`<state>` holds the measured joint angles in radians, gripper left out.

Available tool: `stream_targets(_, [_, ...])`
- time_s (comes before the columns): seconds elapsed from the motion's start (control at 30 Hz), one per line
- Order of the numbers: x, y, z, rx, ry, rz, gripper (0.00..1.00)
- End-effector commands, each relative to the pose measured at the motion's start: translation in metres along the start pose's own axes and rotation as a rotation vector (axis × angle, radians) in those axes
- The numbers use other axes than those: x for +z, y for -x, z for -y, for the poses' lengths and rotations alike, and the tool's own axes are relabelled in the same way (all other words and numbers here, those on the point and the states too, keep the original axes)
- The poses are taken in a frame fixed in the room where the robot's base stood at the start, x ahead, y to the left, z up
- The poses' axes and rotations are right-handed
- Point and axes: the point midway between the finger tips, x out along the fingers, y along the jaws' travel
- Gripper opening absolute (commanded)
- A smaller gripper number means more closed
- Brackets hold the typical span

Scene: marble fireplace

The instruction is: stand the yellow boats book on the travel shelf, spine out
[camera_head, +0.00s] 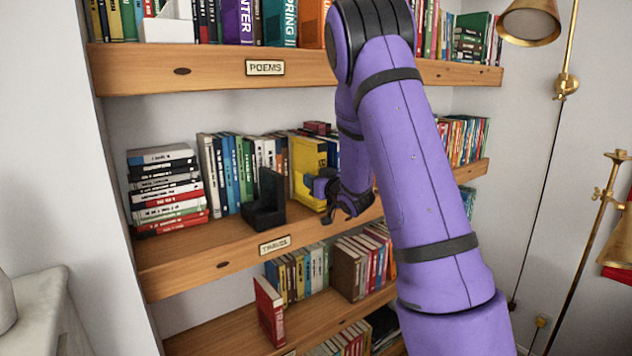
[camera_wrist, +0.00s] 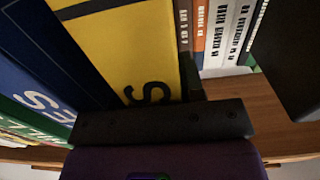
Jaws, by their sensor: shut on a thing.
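The yellow boats book (camera_head: 309,168) stands roughly upright on the travel shelf (camera_head: 205,258), right of the black bookend. In the wrist view the yellow book (camera_wrist: 130,45) shows a yellow face with a large dark letter S, toward the camera. My gripper (camera_head: 328,195) is at the lower right part of the book and is shut on it. In the wrist view my gripper (camera_wrist: 160,122) shows as a dark bar across the book's lower end. The grip itself and the book's bottom edge are hidden.
A black bookend (camera_head: 266,203) stands left of the book, with a row of upright books (camera_head: 232,170) and a flat stack (camera_head: 165,190) further left. A blue book (camera_wrist: 45,50) is beside the yellow one in the wrist view. The poems shelf (camera_head: 200,75) is above.

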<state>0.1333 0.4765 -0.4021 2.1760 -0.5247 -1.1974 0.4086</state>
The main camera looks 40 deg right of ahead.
Motion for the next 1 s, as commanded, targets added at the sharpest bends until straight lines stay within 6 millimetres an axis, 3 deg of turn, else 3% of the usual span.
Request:
stream_targets(0.47, [0.0055,0.0000,0.0000,0.000,0.001,-0.004,0.00])
stream_targets(0.5, [0.0073,0.0002,0.0002,0.000,0.001,-0.001,0.38])
stream_targets(0.6, [0.0069,0.0002,0.0004,0.000,0.001,-0.001,0.61])
stream_targets(1.0, [0.0019,0.0029,0.0000,0.000,0.000,-0.002,0.62])
